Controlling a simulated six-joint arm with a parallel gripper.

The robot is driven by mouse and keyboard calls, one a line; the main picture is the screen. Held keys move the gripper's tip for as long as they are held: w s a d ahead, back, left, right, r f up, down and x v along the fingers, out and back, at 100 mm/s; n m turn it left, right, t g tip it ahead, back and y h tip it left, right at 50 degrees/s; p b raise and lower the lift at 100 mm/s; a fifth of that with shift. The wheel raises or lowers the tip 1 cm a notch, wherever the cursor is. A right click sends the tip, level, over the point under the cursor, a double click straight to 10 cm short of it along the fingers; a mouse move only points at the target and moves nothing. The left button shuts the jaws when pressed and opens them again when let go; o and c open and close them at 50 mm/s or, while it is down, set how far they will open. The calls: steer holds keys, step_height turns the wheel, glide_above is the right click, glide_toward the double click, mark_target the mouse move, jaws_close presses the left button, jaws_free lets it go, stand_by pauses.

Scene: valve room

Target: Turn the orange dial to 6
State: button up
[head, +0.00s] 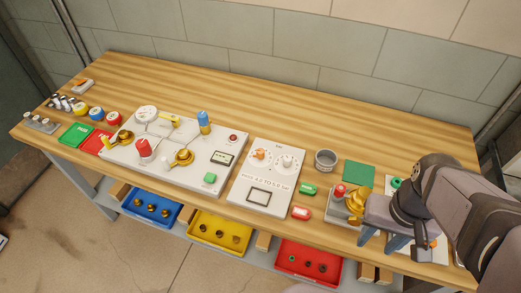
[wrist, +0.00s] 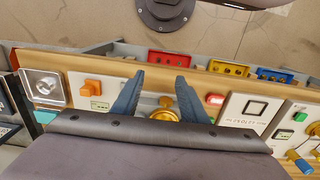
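The orange dial (head: 259,154) sits at the upper left of a small white panel (head: 240,180), beside a white dial (head: 286,161). Marks ring the dials but are too small to read, so I cannot tell where the orange dial points. A dark-framed display (head: 258,196) is below them. My gripper (head: 380,241) is well to the right of this panel, at the table's front edge. In the wrist view my gripper (wrist: 158,90) is open, with its blue fingers apart and a brass knob (wrist: 164,114) seen beyond the gap. The orange dial is not clearly visible there.
A brass valve (head: 356,204) stands close to my gripper. Red (head: 302,213) and green (head: 308,190) blocks and a grey cup (head: 326,160) lie between. A larger valve panel (head: 130,150) is left. An orange knob (wrist: 92,86) shows in the wrist view.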

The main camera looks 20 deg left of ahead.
step_height(320, 180, up, 3)
steer(key=n+t+y, duration=0.2)
steer(key=n+t, duration=0.2)
steer(key=n, duration=0.1)
glide_above(261, 151)
steer(key=s+d, duration=0.1)
steer(key=s, duration=0.2)
step_height(261, 151, down, 6)
steer(key=r, duration=0.1)
steer(key=shift+m, duration=0.3)
steer(key=shift+d+p+x, duration=0.2)
steer(key=shift+p+x, duration=1.5)
steer(key=shift+x, duration=2.25)
steer(key=shift+s+f, duration=0.1)
steer(key=shift+s, duration=0.05)
jaws_close()
